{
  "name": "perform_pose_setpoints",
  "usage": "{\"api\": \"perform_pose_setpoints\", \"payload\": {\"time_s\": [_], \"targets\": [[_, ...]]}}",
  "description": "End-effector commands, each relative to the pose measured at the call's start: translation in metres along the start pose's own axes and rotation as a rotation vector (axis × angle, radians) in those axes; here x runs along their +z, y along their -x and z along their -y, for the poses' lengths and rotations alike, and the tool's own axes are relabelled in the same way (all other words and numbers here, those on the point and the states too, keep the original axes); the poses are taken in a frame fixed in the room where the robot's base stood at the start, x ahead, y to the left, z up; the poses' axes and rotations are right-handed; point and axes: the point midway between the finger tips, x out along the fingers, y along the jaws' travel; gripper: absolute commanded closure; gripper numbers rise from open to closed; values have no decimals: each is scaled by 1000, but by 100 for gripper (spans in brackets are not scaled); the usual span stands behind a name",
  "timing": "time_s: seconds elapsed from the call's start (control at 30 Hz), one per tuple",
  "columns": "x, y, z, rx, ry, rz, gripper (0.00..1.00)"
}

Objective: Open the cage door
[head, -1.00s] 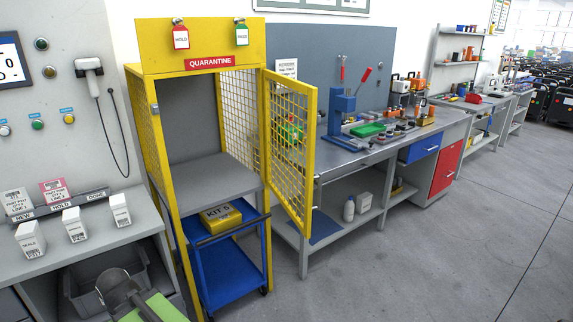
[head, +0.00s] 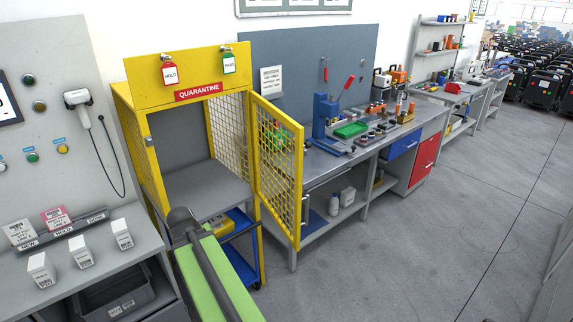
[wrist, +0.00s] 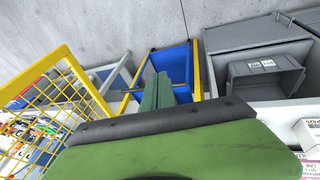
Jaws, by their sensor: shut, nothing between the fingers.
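The yellow mesh cage door (head: 276,165) stands swung outward from the right front post of the quarantine cage (head: 188,62). The cage front is open, showing a grey shelf (head: 205,182) inside. In the wrist view the door's mesh (wrist: 62,118) is at the left. My gripper (wrist: 158,78) shows there as green fingers, shut and empty, apart from the door in the picture. My green arm covers part of the cage's lower front in the head view.
A blue cart (head: 240,255) with a yellow box (head: 216,228) stands under the shelf, partly hidden. A workbench (head: 325,165) stands behind and right of the door. A grey bench (head: 98,258) is at left. Floor at right (head: 420,260) is clear.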

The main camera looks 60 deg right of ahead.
Motion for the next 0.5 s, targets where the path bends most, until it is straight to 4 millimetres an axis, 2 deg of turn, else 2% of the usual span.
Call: {"api": "perform_pose_setpoints", "payload": {"time_s": [0.03,0.1,0.2,0.3,0.33,0.4,0.5], "targets": [[-16,44,-56,45,-50,-16,100],[-23,67,-117,109,-104,-40,100],[-25,94,-190,189,-164,-65,100],[-23,111,-239,246,-201,-82,100],[-22,114,-249,258,-210,-85,100],[-20,118,-265,278,-221,-90,100],[-18,118,-273,290,-227,-93,100]]}}
